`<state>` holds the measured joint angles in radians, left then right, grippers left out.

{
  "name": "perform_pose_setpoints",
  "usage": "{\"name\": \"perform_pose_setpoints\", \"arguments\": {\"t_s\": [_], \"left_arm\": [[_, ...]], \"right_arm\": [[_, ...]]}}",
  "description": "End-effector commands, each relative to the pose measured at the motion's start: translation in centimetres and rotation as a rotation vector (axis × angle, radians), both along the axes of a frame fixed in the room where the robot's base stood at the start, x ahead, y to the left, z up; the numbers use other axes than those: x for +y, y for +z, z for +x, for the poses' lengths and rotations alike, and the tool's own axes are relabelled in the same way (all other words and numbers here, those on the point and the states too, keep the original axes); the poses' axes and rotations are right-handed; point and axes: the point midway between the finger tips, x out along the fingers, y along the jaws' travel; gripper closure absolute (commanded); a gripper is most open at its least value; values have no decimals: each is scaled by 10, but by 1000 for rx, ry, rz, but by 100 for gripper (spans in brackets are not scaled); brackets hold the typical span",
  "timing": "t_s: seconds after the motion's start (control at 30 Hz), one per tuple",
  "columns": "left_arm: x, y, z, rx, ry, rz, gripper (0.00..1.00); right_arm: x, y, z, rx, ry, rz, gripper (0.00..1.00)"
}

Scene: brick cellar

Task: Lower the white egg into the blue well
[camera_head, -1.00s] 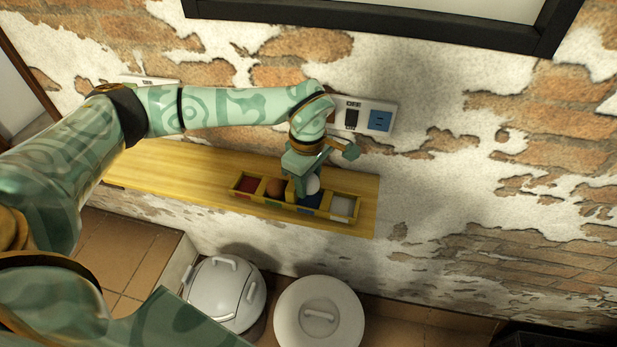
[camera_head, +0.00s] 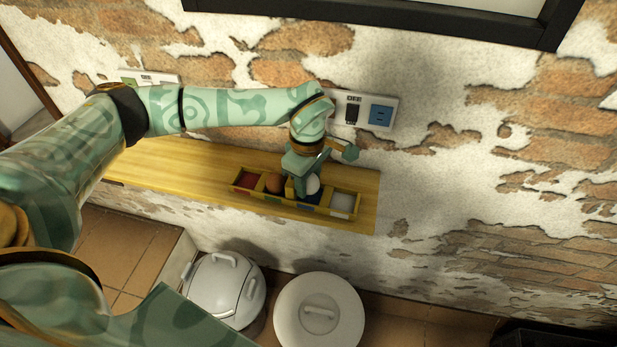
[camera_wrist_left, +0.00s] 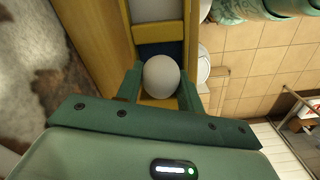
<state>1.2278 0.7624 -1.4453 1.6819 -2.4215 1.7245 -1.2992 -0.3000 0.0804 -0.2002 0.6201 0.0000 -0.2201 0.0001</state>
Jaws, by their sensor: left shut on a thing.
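The white egg (camera_head: 313,184) is between the fingers of my left gripper (camera_head: 305,188), which is shut on it. In the left wrist view the egg (camera_wrist_left: 161,76) sits between the two green fingertips of the gripper (camera_wrist_left: 160,88). The wooden tray (camera_head: 331,213) has a row of wells. The blue well (camera_wrist_left: 160,49) shows partly beside the egg in the wrist view; the egg and fingers hide the rest. I cannot tell whether the egg touches the well's floor. My right gripper is not in view.
The tray stands on a yellow wooden shelf (camera_head: 190,170) against the brick wall. A wall socket (camera_head: 364,110) is behind. Two lidded bins (camera_head: 226,290) (camera_head: 319,312) stand below.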

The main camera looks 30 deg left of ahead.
Motion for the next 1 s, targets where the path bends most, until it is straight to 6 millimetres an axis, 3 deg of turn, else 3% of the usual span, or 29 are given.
{"name": "perform_pose_setpoints", "arguments": {"t_s": [0.8,0.83,0.9,1.0], "left_arm": [[0,-9,0,0,0,0,70],[0,-9,0,0,0,0,54],[0,-9,0,0,0,0,37],[0,-9,0,0,0,0,37]], "right_arm": [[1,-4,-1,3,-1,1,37],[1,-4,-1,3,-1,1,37],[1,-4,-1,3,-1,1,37],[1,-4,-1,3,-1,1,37]]}}
